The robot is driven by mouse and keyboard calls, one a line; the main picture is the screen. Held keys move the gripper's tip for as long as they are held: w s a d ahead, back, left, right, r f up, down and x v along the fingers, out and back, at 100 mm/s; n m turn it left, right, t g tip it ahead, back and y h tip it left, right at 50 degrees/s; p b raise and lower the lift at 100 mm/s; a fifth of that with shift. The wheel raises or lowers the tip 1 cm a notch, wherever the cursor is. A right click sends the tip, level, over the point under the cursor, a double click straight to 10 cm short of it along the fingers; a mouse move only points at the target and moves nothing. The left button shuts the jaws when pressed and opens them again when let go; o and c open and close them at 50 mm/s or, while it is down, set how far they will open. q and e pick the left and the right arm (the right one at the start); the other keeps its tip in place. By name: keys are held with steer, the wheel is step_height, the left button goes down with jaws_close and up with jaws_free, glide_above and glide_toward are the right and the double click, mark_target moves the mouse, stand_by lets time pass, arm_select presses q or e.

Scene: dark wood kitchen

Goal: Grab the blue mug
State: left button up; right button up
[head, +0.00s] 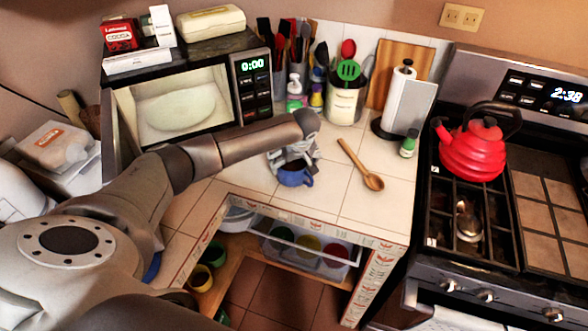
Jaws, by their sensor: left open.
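The blue mug (293,178) stands on the white tiled counter, in front of the microwave's control panel side. Its handle points to the right. My left gripper (291,166) is directly above the mug, with its fingers at or around the mug's rim. The gripper is open. The fingers hide the upper part of the mug, and I cannot tell whether they touch it. My right gripper is not in view.
A wooden spoon (361,166) lies on the counter to the right of the mug. An open microwave (240,85), a utensil crock (343,104) and a paper towel holder (403,100) stand behind. A red kettle (472,150) sits on the stove. Counter front is clear.

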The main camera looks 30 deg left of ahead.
arm_select(q)
steer(key=shift+c, duration=0.3)
steer(key=c, duration=0.9)
steer(key=shift+r, duration=0.2)
